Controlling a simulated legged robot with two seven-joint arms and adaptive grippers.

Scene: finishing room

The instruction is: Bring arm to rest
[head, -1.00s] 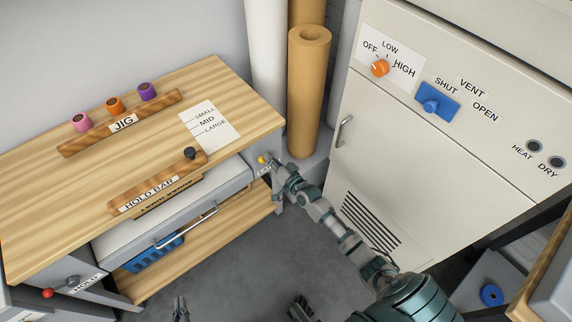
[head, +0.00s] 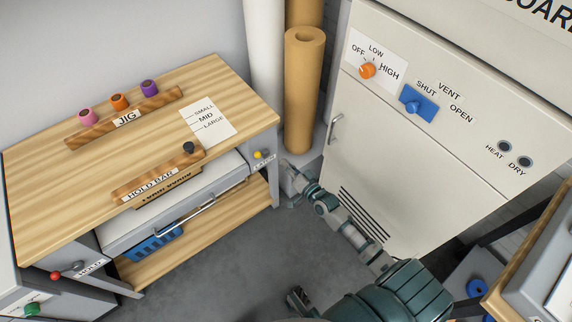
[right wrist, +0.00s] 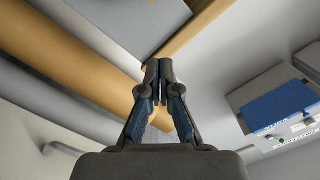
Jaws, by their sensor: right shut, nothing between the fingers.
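My right arm reaches in from the lower right in the head view. Its gripper (head: 290,174) is beside the right end of the wooden-topped bench, a little below and right of the yellow button (head: 258,154), and apart from it. In the right wrist view the two fingers of my right gripper (right wrist: 159,68) meet at the tips, with nothing between them.
The bench top (head: 60,190) carries a jig (head: 150,112) and a hold bar (head: 140,188). Cardboard rolls (head: 304,95) stand behind the right gripper. A pale cabinet (head: 420,160) with knobs rises on the right. Grey floor (head: 220,270) is open in front of the bench.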

